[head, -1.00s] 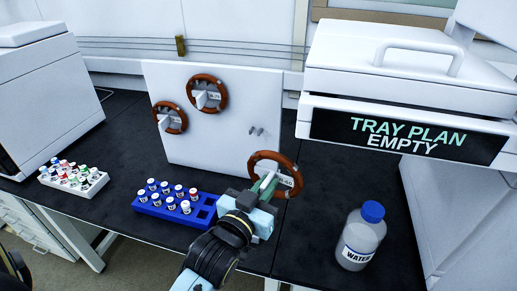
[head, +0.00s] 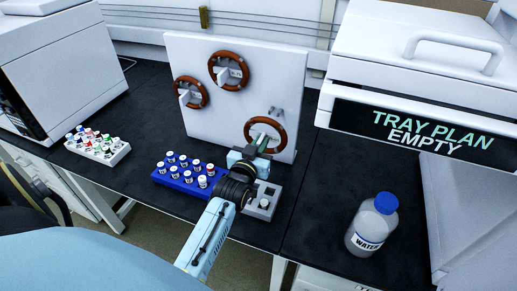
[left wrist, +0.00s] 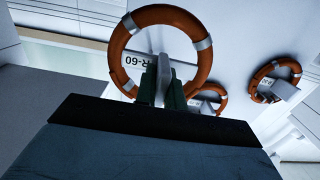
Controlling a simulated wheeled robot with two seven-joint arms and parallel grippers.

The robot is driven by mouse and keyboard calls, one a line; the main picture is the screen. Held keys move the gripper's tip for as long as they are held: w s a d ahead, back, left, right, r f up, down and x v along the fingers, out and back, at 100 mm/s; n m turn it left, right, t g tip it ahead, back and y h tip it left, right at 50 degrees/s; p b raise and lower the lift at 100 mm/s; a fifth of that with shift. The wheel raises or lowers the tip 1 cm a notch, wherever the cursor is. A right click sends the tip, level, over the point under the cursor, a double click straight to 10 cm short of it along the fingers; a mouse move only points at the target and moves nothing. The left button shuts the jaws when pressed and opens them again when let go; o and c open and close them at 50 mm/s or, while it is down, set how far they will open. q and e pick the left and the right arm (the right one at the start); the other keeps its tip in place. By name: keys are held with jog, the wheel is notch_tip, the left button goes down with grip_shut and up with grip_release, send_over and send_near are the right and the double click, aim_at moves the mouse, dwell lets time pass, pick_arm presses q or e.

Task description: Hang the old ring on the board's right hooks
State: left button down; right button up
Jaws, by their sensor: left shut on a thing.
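My left gripper (head: 258,143) is shut on a brown-orange ring (head: 282,134) with grey bands and a white label. It holds the ring upright in front of the lower right of the white board (head: 208,125). Two small grey hooks (head: 275,111) stick out of the board just above the ring's top edge; I cannot tell whether they touch. In the left wrist view the held ring (left wrist: 205,70) is large, with its label partly covered by the fingers. Two other rings hang on the board's left part, one upper (head: 228,55) and one lower left (head: 190,106). My right gripper is not in view.
A blue rack of vials (head: 160,175) and a grey block (head: 273,190) stand below the board, close under my left arm. A white vial rack (head: 125,152) is at left. A water bottle (head: 372,228) stands at right, near a white machine reading "TRAY PLAN EMPTY" (head: 425,130).

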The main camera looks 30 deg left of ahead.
aim_at(266, 134)
pick_arm(q)
jog(key=shift+b+x, duration=1.65)
jog(key=shift+x, duration=0.8)
jog(key=shift+b+x, duration=1)
jog(key=shift+x, duration=1.5)
jog(key=shift+r, duration=0.15)
jog(key=shift+s+d+f, duration=0.1)
jog(key=shift+f, duration=0.65)
jog(key=c, duration=1.4)
grip_release()
